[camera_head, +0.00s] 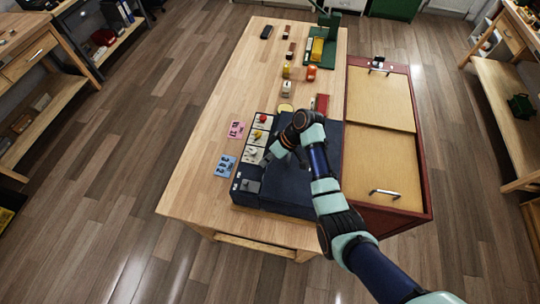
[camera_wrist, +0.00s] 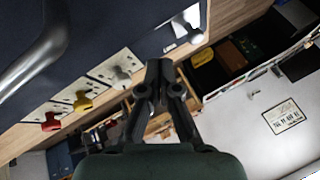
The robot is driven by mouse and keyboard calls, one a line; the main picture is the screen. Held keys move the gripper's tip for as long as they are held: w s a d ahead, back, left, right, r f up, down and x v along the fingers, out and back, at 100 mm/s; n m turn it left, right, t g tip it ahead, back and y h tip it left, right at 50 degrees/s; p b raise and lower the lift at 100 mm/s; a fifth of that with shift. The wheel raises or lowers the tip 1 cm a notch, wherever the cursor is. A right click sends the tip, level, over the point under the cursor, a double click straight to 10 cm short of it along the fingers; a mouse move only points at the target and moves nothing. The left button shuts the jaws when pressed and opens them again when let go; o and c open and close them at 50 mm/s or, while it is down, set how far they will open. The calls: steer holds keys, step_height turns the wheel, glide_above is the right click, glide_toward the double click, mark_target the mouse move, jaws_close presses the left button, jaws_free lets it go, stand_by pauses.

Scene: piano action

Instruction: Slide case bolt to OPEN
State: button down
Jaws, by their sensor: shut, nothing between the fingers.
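A dark blue case (camera_head: 290,190) lies on the wooden table with a row of fittings along its left side. Red (camera_head: 262,118), yellow (camera_head: 257,134) and grey (camera_head: 251,152) knobs sit on white plates there. A grey fitting (camera_head: 250,185) is at the near end; the wrist view shows a silver piece (camera_wrist: 188,30) on a pale plate. I cannot tell for sure which fitting is the case bolt. My gripper (camera_head: 271,156) is shut and empty above the row; in the wrist view its fingertips (camera_wrist: 159,68) appear between the grey knob (camera_wrist: 122,74) and the silver piece, with contact unclear.
A grey curved handle (camera_wrist: 40,50) crosses the wrist view's upper left. Pink (camera_head: 236,130) and blue (camera_head: 225,166) number cards lie left of the case. A red-framed cabinet (camera_head: 420,150) with tan panels stands right. The table's left side is mostly clear.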

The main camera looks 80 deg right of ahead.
mark_target(248, 183)
steer(key=x, duration=0.4)
steer(key=shift+w+a+f+p, duration=0.1)
steer(key=shift+w+a+p, duration=0.2)
steer(key=shift+a, duration=0.3)
steer(key=shift+w+a+p, duration=0.15)
steer(key=shift+w+a, duration=0.2)
steer(key=shift+a, duration=0.25)
steer(key=shift+w+a+f, duration=0.15)
steer(key=shift+w+a, duration=0.15)
steer(key=shift+a, duration=0.2)
steer(key=shift+w+a+r+p, duration=0.1)
steer(key=shift+a+r+p, duration=0.1)
steer(key=shift+a+p, duration=0.65)
steer(key=shift+w+a, duration=0.1)
steer(key=shift+a, duration=0.1)
steer(key=shift+a+f, duration=0.1)
steer(key=shift+f, duration=0.2)
